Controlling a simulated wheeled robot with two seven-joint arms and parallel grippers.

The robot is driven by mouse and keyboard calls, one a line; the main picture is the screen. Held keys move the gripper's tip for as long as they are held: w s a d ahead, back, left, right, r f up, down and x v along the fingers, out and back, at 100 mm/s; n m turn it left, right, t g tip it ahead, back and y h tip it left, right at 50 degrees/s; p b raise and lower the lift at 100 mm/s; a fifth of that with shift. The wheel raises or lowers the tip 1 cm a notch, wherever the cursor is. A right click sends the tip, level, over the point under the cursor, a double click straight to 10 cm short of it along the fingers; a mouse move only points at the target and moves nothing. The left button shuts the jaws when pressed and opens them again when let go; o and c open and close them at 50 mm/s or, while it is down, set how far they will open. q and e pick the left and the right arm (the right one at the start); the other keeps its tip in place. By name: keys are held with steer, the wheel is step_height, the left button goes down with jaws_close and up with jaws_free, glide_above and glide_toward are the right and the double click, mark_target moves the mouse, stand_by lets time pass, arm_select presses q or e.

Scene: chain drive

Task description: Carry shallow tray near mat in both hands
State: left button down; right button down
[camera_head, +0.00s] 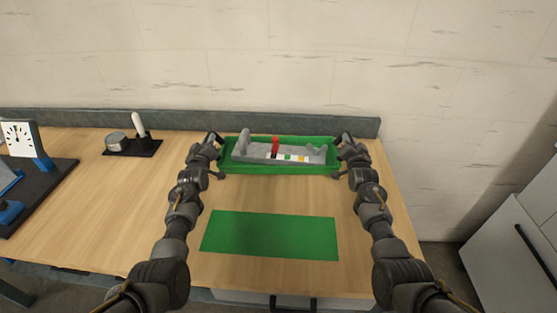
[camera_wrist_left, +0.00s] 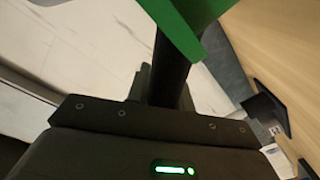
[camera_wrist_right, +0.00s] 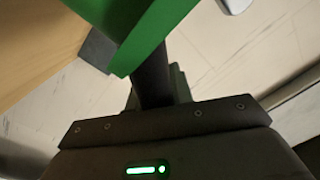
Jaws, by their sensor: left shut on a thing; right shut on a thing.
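The shallow green tray (camera_head: 280,169) is at the back of the table, held between my two grippers. It carries a grey fixture (camera_head: 258,153) with a red part (camera_head: 275,146) and small coloured blocks. My left gripper (camera_head: 218,146) is shut on the tray's left end; a green edge of the tray (camera_wrist_left: 190,25) shows in the left wrist view. My right gripper (camera_head: 341,147) is shut on the right end; the green edge (camera_wrist_right: 145,45) shows in the right wrist view. The flat green mat (camera_head: 270,236) lies bare in front of the tray. I cannot tell whether the tray touches the table.
A grey ledge (camera_head: 60,115) runs behind the table. At the left are a black holder (camera_head: 133,148) with a metal cup and a white-handled tool, and a dial gauge (camera_head: 20,137) on a dark board. The wood between tray and mat is clear.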

mark_target(225, 163)
arm_select(q)
steer(key=shift+r, duration=0.1)
arm_select(e)
steer(key=shift+r, duration=0.1)
stand_by(0.4)
